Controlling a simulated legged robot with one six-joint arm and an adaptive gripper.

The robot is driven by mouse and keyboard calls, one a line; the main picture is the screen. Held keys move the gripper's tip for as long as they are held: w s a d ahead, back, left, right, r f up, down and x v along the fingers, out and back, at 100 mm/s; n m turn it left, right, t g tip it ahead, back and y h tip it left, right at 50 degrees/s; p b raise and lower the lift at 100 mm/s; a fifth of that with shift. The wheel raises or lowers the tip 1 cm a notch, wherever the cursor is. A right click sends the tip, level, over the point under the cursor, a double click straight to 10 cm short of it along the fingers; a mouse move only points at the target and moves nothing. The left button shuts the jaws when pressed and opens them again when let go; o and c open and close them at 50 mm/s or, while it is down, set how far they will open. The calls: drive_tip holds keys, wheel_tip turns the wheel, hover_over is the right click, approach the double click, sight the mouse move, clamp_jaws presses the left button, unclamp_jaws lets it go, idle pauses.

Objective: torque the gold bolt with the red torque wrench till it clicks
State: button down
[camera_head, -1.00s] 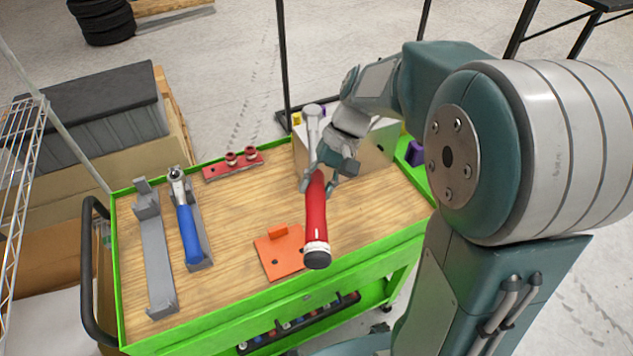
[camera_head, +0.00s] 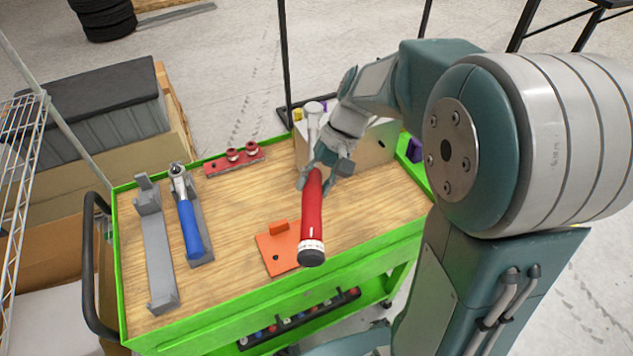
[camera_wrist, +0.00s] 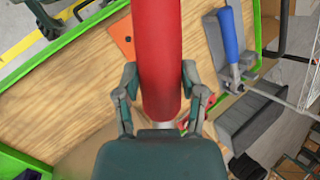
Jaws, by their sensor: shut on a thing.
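The red torque wrench (camera_head: 312,212) has a red grip with a black end cap and a silver shaft and head. My gripper (camera_head: 327,172) is shut on it near the top of the red grip. In the wrist view the red grip (camera_wrist: 158,50) runs between the two fingers (camera_wrist: 160,98). The wrench's end cap points toward the front edge of the cart, and its head lies over the grey chassis block (camera_head: 372,148) at the back right. The gold bolt cannot be made out; the wrench head and my arm cover that area.
A blue-handled wrench (camera_head: 190,225) lies in a grey holder beside an empty grey holder (camera_head: 158,250). An orange plate (camera_head: 270,252) and a red rack (camera_head: 234,159) with two red pieces sit on the green cart's wooden top (camera_head: 235,205). A purple piece (camera_head: 414,150) is at the right.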

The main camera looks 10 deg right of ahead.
drive_tip(key=shift+a, duration=0.25)
drive_tip(key=shift+w+a, duration=0.1)
drive_tip(key=shift+a, duration=0.1)
drive_tip(key=shift+a+m, duration=0.25)
drive_tip(key=shift+m, duration=0.05)
drive_tip(key=shift+w+a+t, duration=0.2)
drive_tip(key=shift+a+t, duration=0.1)
drive_tip(key=shift+w+a+m, duration=0.15)
drive_tip(key=shift+a+m, duration=0.25)
drive_tip(key=shift+a, duration=0.05)
idle(0.4)
drive_tip(key=shift+w+a, duration=0.1)
drive_tip(key=shift+a, duration=0.2)
drive_tip(key=shift+w+a+m+t, duration=0.2)
drive_tip(key=shift+a+m+t, duration=0.2)
idle(0.3)
drive_tip(key=shift+r, duration=1.15)
idle(0.5)
